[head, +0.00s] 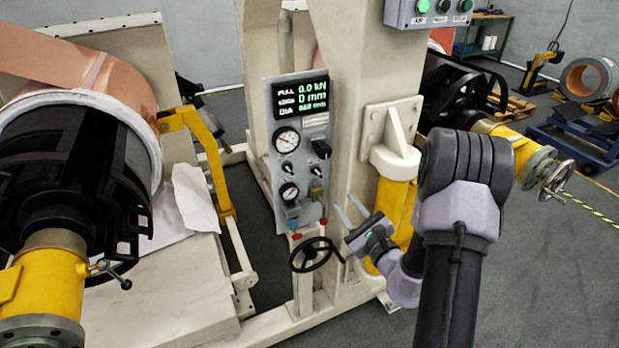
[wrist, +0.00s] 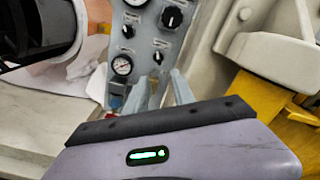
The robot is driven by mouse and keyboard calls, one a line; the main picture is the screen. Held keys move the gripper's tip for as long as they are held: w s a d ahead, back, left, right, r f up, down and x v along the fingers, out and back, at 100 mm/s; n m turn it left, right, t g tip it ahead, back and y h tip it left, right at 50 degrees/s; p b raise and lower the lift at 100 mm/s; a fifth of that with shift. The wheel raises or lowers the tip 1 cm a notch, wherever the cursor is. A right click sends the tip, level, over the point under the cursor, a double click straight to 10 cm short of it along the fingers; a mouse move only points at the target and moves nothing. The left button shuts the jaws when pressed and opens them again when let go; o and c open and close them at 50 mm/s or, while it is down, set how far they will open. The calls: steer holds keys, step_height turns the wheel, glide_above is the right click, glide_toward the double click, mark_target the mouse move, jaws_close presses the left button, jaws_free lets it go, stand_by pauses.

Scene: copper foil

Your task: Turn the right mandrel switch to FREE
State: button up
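The grey control panel (head: 303,190) stands left of my gripper, with a lit display on top. Two small black knobs sit side by side: a left one (head: 288,168) and a right one (head: 316,170). Both show in the wrist view, the left (wrist: 127,32) and the right (wrist: 158,57). Their labels are too small to read, so I cannot tell which is the right mandrel switch or its setting. My gripper (head: 343,202) is open and empty, its fingers pointing toward the panel, apparently short of it. In the wrist view its fingertips (wrist: 160,76) appear just below the right small knob.
A larger black knob (head: 321,148) sits above the small ones, beside a round gauge (head: 286,140). A second gauge (head: 289,192) and small valves are lower. A black handwheel (head: 316,254) stands below the panel. A beige column (head: 355,130) rises right of the panel.

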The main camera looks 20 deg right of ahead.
mark_target(319, 174)
steer(key=w, duration=0.4)
steer(key=w+b, duration=0.1)
steer(key=w, duration=0.9)
steer(key=shift+a, duration=0.4)
jaws_close()
